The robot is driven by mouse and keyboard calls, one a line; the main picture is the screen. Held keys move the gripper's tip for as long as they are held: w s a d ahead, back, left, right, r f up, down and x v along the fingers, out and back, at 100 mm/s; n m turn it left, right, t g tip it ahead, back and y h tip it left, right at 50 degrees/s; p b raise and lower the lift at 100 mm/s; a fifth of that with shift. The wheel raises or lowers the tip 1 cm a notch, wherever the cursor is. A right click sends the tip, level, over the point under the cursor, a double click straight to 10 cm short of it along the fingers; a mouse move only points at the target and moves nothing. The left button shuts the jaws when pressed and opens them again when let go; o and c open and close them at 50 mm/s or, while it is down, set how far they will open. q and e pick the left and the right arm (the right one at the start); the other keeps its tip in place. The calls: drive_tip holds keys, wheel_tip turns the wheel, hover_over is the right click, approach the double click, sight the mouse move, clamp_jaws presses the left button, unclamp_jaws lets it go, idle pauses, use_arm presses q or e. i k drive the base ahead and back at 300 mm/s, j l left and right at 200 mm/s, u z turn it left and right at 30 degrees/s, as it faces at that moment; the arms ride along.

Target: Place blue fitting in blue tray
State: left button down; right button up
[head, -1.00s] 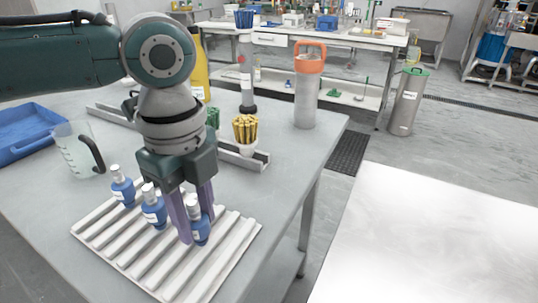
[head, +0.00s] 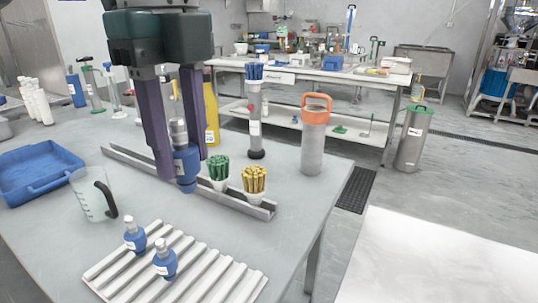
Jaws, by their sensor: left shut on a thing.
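My left gripper (head: 172,125) is shut on a blue fitting (head: 186,165) with a metal top, held upright between its purple fingers in the air. Two more blue fittings stand on the white ribbed rack, one at its left (head: 134,238) and one nearer its middle (head: 165,264). The blue tray (head: 38,168) lies at the left of the table, left of the gripper, and its visible floor is empty. My right gripper is not in view.
The white ribbed rack (head: 208,287) is at the table's front. A clear jug (head: 92,198) stands between tray and rack. A metal channel (head: 238,201) with cups of green (head: 218,167) and yellow (head: 254,178) pieces lies behind. A grey cylinder with orange handle (head: 314,145) stands right.

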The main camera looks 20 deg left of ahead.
sight(28, 165)
drive_tip(key=i+j, duration=0.1)
drive_tip(key=j, duration=2.5)
drive_tip(key=i+j, duration=0.15)
drive_tip(key=j, duration=1.15)
